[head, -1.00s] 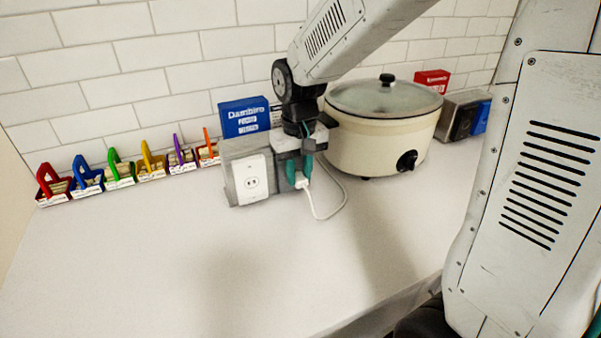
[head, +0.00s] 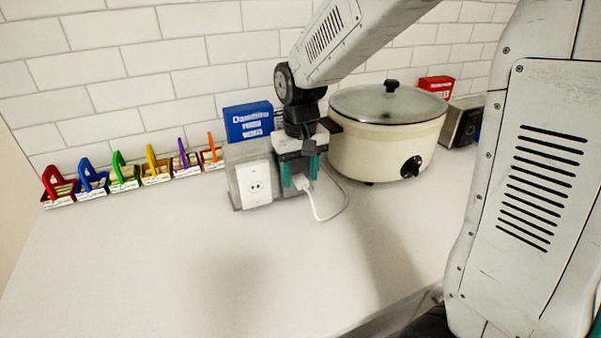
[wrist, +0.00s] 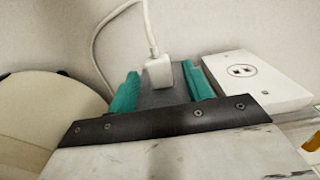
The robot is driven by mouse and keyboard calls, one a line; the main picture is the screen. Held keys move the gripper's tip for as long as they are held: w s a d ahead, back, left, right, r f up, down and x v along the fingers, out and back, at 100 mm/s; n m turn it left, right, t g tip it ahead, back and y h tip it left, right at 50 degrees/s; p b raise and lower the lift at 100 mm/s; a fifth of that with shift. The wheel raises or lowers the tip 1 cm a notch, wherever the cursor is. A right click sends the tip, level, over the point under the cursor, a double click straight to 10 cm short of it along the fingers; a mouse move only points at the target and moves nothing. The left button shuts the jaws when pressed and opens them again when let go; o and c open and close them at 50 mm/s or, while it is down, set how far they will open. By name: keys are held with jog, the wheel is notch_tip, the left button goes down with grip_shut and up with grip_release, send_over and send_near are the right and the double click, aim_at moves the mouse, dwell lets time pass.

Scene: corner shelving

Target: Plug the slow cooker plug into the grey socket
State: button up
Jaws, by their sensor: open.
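The white slow cooker plug (head: 302,183) is at the face of a grey socket block (head: 284,188). In the wrist view the plug (wrist: 158,71) stands against the dark grey surface (wrist: 165,97), its cord leading up and away. I cannot tell how deep its prongs sit. My gripper (head: 300,174) is open, with one teal finger on each side of the plug and gaps between. The wrist view shows both fingers of my gripper (wrist: 158,89) apart from the plug. The cream slow cooker (head: 385,135) stands just right of my gripper.
A white socket plate (head: 257,183) is mounted immediately left of the grey one. A blue box (head: 248,122) stands behind it. Several coloured holders (head: 122,178) line the wall at left. A red box (head: 436,86) is behind the cooker. The front counter is clear.

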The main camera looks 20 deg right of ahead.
aim_at(301, 178)
notch_tip(301, 178, up, 8)
jog(key=shift+f, duration=0.1)
dwell(0.4)
jog(key=s+d, duration=0.1)
jog(key=s, duration=1.1)
jog(key=s+d+r+t, duration=0.1)
jog(key=s+d, duration=0.1)
jog(key=s, duration=1)
jog(key=shift+s+r, duration=0.3)
